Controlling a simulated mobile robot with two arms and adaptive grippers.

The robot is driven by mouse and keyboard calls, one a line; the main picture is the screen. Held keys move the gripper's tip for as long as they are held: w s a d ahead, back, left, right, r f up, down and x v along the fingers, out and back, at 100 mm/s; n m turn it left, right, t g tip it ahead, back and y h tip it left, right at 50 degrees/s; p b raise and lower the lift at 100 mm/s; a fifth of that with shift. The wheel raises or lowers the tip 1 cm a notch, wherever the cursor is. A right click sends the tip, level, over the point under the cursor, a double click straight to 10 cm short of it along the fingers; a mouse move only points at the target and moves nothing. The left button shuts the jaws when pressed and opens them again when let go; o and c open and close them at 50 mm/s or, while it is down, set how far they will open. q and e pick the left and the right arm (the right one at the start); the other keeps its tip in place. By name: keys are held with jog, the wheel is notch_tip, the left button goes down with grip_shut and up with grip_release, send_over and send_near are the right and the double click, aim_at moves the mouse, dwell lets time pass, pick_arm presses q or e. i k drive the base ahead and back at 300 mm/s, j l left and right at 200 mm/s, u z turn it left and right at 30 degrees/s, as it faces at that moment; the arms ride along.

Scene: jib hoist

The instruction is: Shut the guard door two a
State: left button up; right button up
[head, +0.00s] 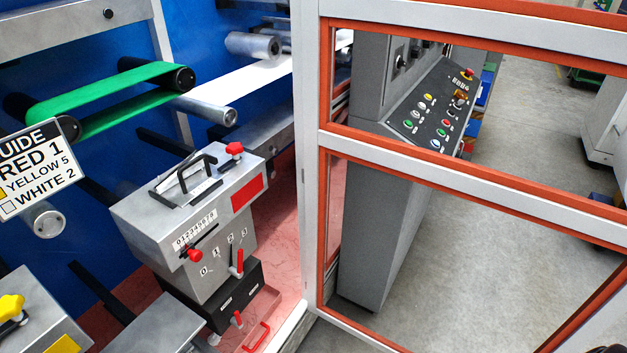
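A guard door (470,174) with a pale grey frame and orange-red inner edging fills the right half of the head view. I see through its panes. Its upright post (306,180) stands near the middle of the view. To the left of the post the machine's inside shows unobstructed, so the door appears to stand open. I see no label marking it as two a, and no handle shows clearly. Neither gripper is recognisable. A small dark shape in the bottom right corner is too cut off to identify.
A grey unit (190,220) with red levers stands on the red floor left of the post. Green belt (110,95) and rollers lie behind it. A guide sign (35,170) is at left. A control console (430,115) shows through the door. Grey floor (480,260) beyond looks clear.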

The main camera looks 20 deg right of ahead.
aim_at(593, 40)
jog(key=k, duration=1)
jog(key=k+u, duration=0.1)
jog(key=u, duration=0.4)
jog(key=k+u, duration=0.1)
jog(key=u, duration=0.85)
jog(key=k+l, duration=0.15)
jog(key=l, duration=0.3)
jog(key=k+l+u, duration=0.1)
jog(key=l, duration=0.35)
jog(key=k+l, duration=0.3)
jog(key=k+l+u, duration=0.1)
jog(key=l, duration=0.45)
jog(key=k+l, duration=0.45)
jog(key=l, duration=0.2)
jog(key=k+l, duration=0.15)
jog(key=l, duration=0.2)
jog(key=k+l, duration=0.15)
jog(key=l, duration=0.2)
jog(key=k+l, duration=0.15)
jog(key=l, duration=0.25)
jog(key=k+l, duration=0.15)
jog(key=l, duration=0.2)
jog(key=k+l, duration=0.15)
jog(key=l, duration=0.2)
jog(key=k+l, duration=0.15)
jog(key=l, duration=0.2)
